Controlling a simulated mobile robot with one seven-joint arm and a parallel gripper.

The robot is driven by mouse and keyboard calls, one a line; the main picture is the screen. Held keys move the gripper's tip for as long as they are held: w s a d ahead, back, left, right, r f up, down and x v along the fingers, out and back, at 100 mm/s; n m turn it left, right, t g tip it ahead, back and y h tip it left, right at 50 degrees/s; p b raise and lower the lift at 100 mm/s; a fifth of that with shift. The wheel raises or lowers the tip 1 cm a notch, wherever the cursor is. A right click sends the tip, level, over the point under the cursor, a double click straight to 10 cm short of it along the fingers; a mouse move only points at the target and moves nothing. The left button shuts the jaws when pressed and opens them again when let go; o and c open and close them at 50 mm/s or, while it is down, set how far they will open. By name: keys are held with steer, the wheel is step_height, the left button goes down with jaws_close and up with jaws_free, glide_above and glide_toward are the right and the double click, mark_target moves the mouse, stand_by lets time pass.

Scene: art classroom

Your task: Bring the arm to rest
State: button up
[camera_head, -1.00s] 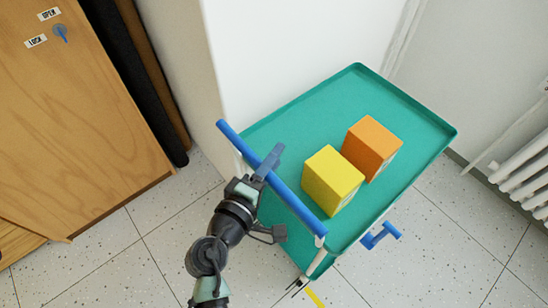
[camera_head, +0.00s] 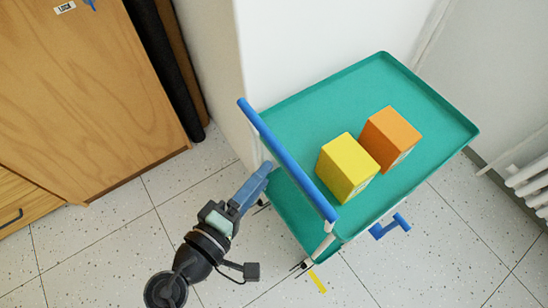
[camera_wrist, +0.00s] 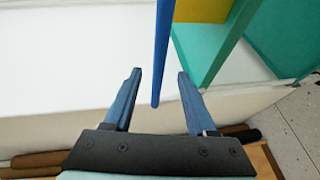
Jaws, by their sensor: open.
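My gripper (camera_head: 262,172) is open and empty, just outside the near left edge of a green cart (camera_head: 431,108). In the wrist view, the two blue fingers of my gripper (camera_wrist: 157,75) stand apart. I cannot tell from this view how far the bar is from the fingers.
A yellow box (camera_head: 346,168) and an orange box (camera_head: 390,138) stand side by side on the cart. A white wall (camera_head: 300,45) is behind it. A wooden cabinet (camera_head: 90,100) stands at left, a radiator (camera_head: 530,185) at right. Speckled floor is open in front.

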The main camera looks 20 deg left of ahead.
steer(key=shift+v, duration=0.85)
